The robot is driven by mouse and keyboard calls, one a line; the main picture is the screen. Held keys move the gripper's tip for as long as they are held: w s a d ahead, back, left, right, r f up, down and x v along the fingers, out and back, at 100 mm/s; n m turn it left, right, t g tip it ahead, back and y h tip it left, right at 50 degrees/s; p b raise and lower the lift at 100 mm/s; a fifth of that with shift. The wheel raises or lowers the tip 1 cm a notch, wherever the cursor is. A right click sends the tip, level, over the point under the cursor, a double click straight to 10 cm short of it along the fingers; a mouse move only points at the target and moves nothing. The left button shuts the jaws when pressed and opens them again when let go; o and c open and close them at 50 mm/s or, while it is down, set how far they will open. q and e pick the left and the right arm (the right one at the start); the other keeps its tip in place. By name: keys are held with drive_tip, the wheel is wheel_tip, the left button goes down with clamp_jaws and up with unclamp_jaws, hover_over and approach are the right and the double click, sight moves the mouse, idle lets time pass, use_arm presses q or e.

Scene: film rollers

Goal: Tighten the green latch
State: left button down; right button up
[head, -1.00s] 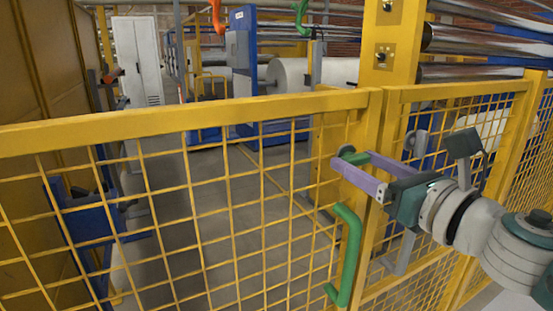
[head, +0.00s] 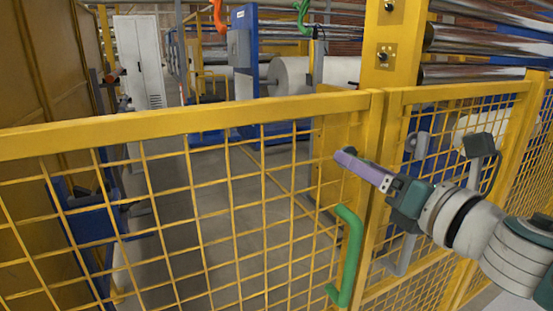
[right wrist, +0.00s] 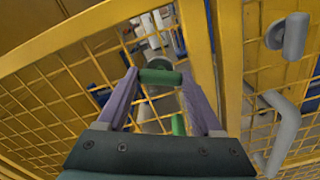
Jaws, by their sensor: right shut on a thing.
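The green latch (right wrist: 160,77) lies between the two purple fingertips of my right gripper in the right wrist view, one finger at each end of it. My right gripper (head: 345,160) is shut on the latch at the top of the yellow gate, by the post. In the head view the fingers overlap and hide the latch. My left gripper is not in view.
A green handle (head: 349,257) stands upright on the gate just below my right gripper. The yellow mesh gate (head: 200,118) spans the front, beside a yellow post (head: 395,45). Grey handles (right wrist: 289,35) sit on the neighbouring panel. Steel rollers (head: 490,42) lie behind.

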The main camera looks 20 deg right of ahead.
drive_tip(key=m+p, duration=0.1)
drive_tip(key=m, duration=0.5)
drive_tip(key=shift+m, duration=0.3)
drive_tip(key=m, duration=0.4)
drive_tip(key=shift+p, duration=0.35)
drive_tip(key=shift+m, duration=1)
drive_tip(key=o, duration=1.4)
drive_tip(key=shift+c, duration=0.2)
drive_tip(key=shift+s, duration=0.1)
